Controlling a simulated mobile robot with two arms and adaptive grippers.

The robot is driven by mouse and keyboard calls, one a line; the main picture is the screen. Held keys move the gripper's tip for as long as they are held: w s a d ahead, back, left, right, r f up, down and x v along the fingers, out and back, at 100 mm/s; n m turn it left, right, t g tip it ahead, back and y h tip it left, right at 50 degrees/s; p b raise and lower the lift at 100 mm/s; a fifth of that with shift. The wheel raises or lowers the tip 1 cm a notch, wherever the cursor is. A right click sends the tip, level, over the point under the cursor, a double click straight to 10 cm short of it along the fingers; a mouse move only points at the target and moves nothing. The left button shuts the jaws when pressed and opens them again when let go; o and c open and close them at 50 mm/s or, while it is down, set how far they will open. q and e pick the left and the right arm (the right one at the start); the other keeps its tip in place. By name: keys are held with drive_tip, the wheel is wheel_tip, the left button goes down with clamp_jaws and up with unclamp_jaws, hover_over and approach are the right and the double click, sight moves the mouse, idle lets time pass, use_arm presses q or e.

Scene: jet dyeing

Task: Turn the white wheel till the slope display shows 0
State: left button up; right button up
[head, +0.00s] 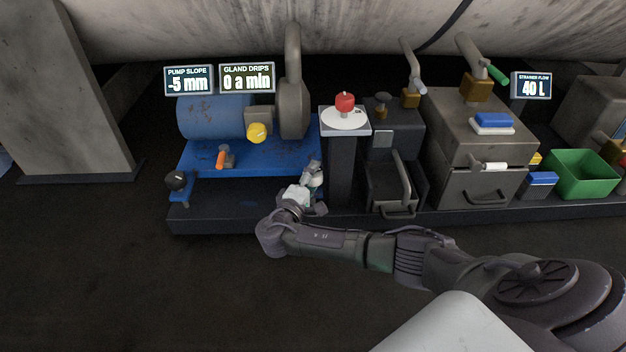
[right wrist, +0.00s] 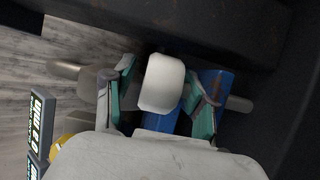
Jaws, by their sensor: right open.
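The pump slope display (head: 188,80) reads -5 mm in the head view. The white wheel (right wrist: 161,83) shows in the right wrist view between the two fingers of my right gripper (right wrist: 160,95). The fingers are open, one on each side of it; I cannot tell whether either touches it. In the head view my right gripper (head: 309,190) is at the right end of the blue pump base (head: 260,156) and hides most of the wheel. My left gripper is not in view.
A black knob (head: 177,180) stands at the base's left end. An orange handle (head: 221,158) and yellow knob (head: 257,132) sit on the pump side. A grey pedestal with a red knob (head: 345,103) stands close right of my gripper. The floor in front is clear.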

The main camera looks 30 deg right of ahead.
clamp_jaws()
drive_tip(key=t+p, duration=0.1)
drive_tip(key=n+t+y+p, duration=0.1)
drive_tip(key=p, duration=0.1)
drive_tip(key=shift+s+r+n, duration=0.15)
drive_tip(key=shift+r+n, duration=0.05)
drive_tip(key=shift+n, duration=0.1)
drive_tip(key=shift+n+t+y+p, duration=0.6)
drive_tip(key=shift+n+t+y, duration=0.15)
drive_tip(key=shift+y, duration=0.25)
drive_tip(key=shift+f+n+t+y, duration=0.1)
drive_tip(key=shift+n+t+y, duration=0.35)
drive_tip(key=shift+y, duration=0.05)
drive_tip(key=shift+f+n+t+y, duration=0.15)
drive_tip(key=shift+n+t+y, duration=0.5)
drive_tip(key=shift+y, duration=0.25)
drive_tip(key=shift+n+t+y+b, duration=0.45)
drive_tip(key=shift+n+t+y, duration=0.4)
drive_tip(key=shift+n+y, duration=0.85)
drive_tip(key=shift+m+y, duration=0.25)
drive_tip(key=shift+y, duration=0.15)
